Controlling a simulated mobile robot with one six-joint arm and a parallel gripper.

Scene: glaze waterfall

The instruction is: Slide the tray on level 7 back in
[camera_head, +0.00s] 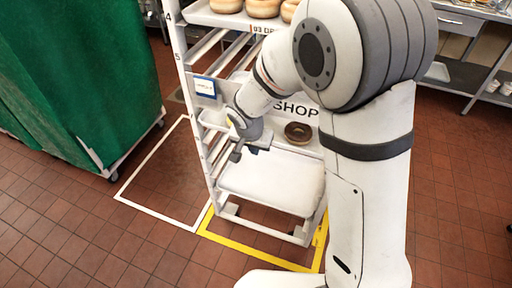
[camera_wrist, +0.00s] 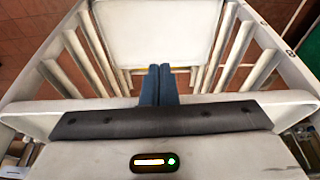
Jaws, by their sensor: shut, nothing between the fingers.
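A white tray rack (camera_head: 196,100) stands at the centre of the head view, with its lower part in the open. A wide white tray (camera_head: 270,183) sits low in it, its bare top facing up. A white tray also shows at the top of the wrist view (camera_wrist: 157,32), between slanted side rails. My gripper (camera_head: 237,154) is at the left front of the rack, above the low tray. Its blue fingers (camera_wrist: 158,84) are closed together and empty. They appear apart from that tray. I cannot read a level 7 mark, and my arm hides the rack's right side.
A dark ring-shaped piece (camera_head: 298,132) lies on the middle level by a "SHOP" sign. A green covered cart (camera_head: 75,75) stands left. A metal shelf (camera_head: 465,75) is at right. Tiled floor is clear at front left.

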